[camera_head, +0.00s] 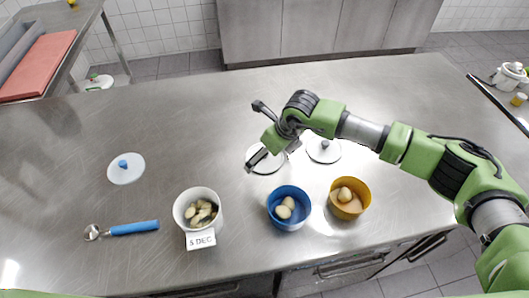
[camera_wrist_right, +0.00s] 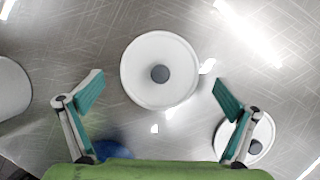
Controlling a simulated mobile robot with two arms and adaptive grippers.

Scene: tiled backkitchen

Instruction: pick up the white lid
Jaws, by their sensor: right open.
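A round white lid with a dark grey knob lies flat on the steel counter, below my right gripper (camera_head: 272,154). In the right wrist view the lid (camera_wrist_right: 150,92) sits between the two spread fingers (camera_wrist_right: 158,84), not touched by them. In the head view the gripper partly covers this lid (camera_head: 266,167). My right gripper is open and empty. A second white lid with a dark knob (camera_head: 324,153) lies just to the right, also in the wrist view (camera_wrist_right: 232,140). A third, whitish lid with a blue knob (camera_head: 126,174) lies at the left. My left gripper is not in view.
A white bowl (camera_head: 181,214) with a "5 DEC" label, a blue bowl (camera_head: 289,222) and a yellow bowl (camera_head: 348,209) stand near the front edge, each with food inside. A blue-handled scoop (camera_head: 134,228) lies left. The counter behind the lids is clear.

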